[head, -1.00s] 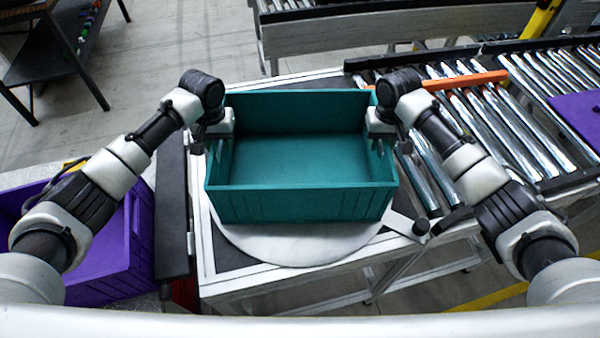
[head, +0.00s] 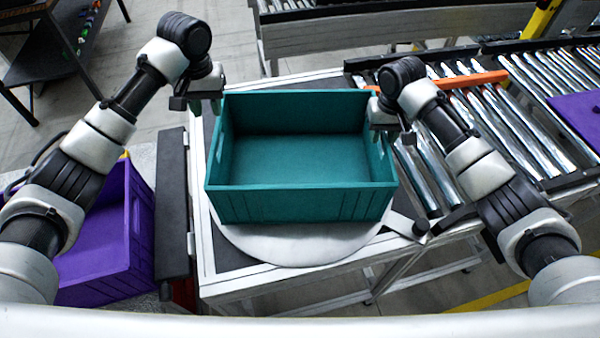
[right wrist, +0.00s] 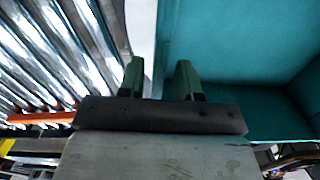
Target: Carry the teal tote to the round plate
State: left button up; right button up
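The teal tote (head: 305,204) is upright and empty on the round plate (head: 300,248), whose pale front edge shows below it. My left gripper (head: 197,108) is open and empty, beyond and just left of the tote's far left corner, apart from the wall. My right gripper (head: 390,136) is open above the tote's right wall. In the right wrist view its two fingers (right wrist: 158,80) stand apart, one over the tote's teal side (right wrist: 235,45) and one outside it, with nothing gripped between them.
A roller conveyor (head: 480,115) with an orange bar (head: 466,81) lies right of the tote. A purple tote (head: 105,265) stands low at left. A purple item (head: 580,118) lies on the rollers at far right.

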notch_tip(320, 180, up, 9)
jog(key=shift+r, duration=0.1)
dwell(0.7)
